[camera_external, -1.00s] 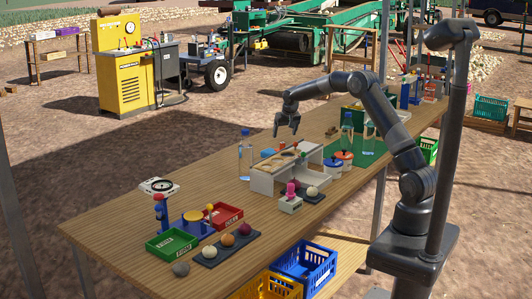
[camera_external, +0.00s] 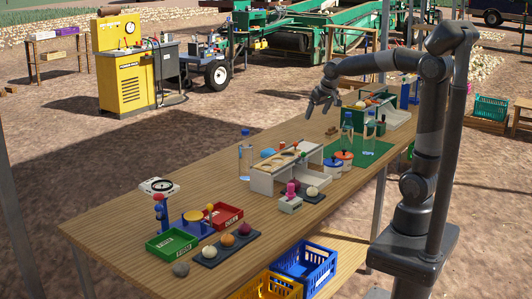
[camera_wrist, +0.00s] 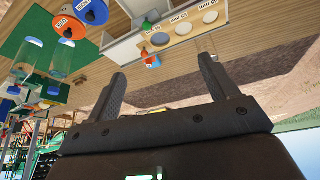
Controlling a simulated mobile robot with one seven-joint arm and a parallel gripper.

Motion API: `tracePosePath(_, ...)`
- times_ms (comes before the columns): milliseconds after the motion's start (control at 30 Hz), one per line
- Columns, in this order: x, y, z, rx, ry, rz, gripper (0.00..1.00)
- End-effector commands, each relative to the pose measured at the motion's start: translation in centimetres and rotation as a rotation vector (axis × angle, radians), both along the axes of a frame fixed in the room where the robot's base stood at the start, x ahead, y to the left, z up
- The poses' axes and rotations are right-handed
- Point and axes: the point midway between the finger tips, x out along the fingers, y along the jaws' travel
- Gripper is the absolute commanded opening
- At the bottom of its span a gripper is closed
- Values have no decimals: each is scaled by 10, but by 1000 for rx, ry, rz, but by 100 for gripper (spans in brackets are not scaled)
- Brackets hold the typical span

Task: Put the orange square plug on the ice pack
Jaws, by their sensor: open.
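My gripper (camera_external: 321,111) is open and empty, raised above the table behind the sizing board (camera_external: 278,164). In the wrist view its two fingers (camera_wrist: 163,76) are spread with nothing between them. A small orange piece (camera_wrist: 150,61), which looks like the orange square plug, shows beyond the fingers beside the board with round holes. A blue patch touches it in the picture. In the external view a low blue item (camera_external: 267,153), possibly the ice pack, lies at the board's back left. I cannot tell how the orange piece and the blue item meet.
A clear bottle (camera_external: 246,155) stands left of the board. Orange and blue lidded jars (camera_external: 342,160) and more bottles stand right of it by a green mat (camera_external: 376,149). Red (camera_external: 223,214) and green (camera_external: 171,243) trays are at the near left. The table's back edge is mostly clear.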

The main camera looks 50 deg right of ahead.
Motion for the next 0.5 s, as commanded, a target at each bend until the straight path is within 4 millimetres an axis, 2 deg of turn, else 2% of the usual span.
tracePosePath(33, -21, 7, 4, -1, -7, 18, 79)
tracePosePath(233, -97, 31, 3, 1, -22, 95, 79)
tracePosePath(400, -158, 46, -11, 8, -36, 159, 79)
tracePosePath(500, -187, 53, -22, 12, -42, 193, 79)
